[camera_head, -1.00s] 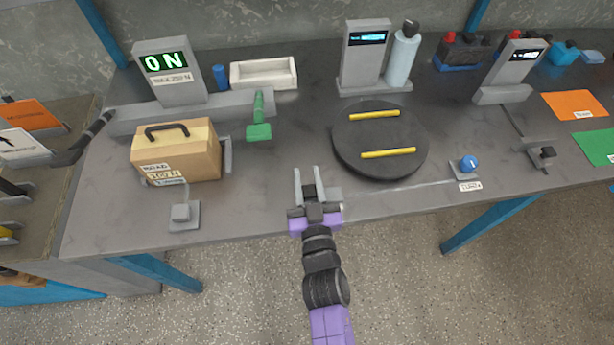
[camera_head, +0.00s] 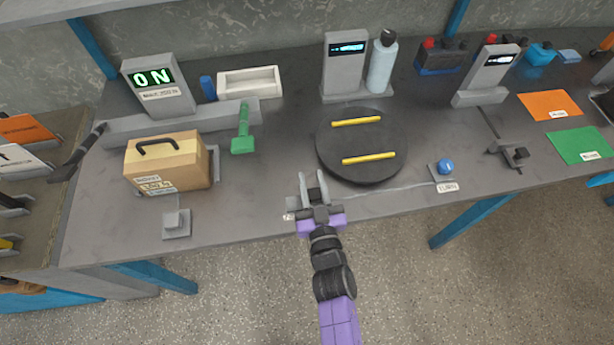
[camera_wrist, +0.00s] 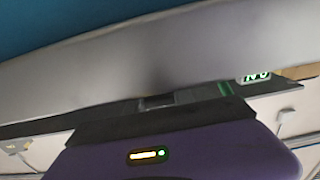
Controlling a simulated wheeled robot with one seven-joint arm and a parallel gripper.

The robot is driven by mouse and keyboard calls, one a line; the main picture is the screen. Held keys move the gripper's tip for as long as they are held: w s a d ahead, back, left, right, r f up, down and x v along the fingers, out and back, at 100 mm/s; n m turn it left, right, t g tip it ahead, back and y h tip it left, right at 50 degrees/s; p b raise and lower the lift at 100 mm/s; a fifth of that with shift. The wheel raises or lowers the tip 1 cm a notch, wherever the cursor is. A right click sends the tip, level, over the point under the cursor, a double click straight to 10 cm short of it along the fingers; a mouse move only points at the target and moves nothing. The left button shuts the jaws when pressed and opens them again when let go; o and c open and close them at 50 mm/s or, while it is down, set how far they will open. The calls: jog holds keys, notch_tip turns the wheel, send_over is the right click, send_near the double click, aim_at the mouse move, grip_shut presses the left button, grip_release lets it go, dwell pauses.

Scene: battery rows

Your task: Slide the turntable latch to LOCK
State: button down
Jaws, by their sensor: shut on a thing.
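The turntable (camera_head: 330,160) is a round black disc with two yellow bars on top. My gripper (camera_head: 314,180) is at its front left, low over the table's front part. Its two grey fingers are shut on a small grey piece that I take for the turntable latch, mostly hidden by the fingers. A small white label (camera_head: 290,216) shows just left of the gripper; its lettering is unreadable. In the wrist view the purple body of my gripper fills the bottom, and the latch cannot be made out there.
A blue knob (camera_head: 445,167) with a TURN label stands right of the turntable. A grey display post (camera_head: 344,62) and a bottle (camera_head: 382,66) stand behind the turntable.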

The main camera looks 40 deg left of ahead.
aim_at(318, 199)
jog(key=shift+w+d, duration=0.25)
jog(key=c, duration=1.1)
grip_release()
jog(key=shift+s, duration=0.1)
jog(key=shift+v, duration=3.85)
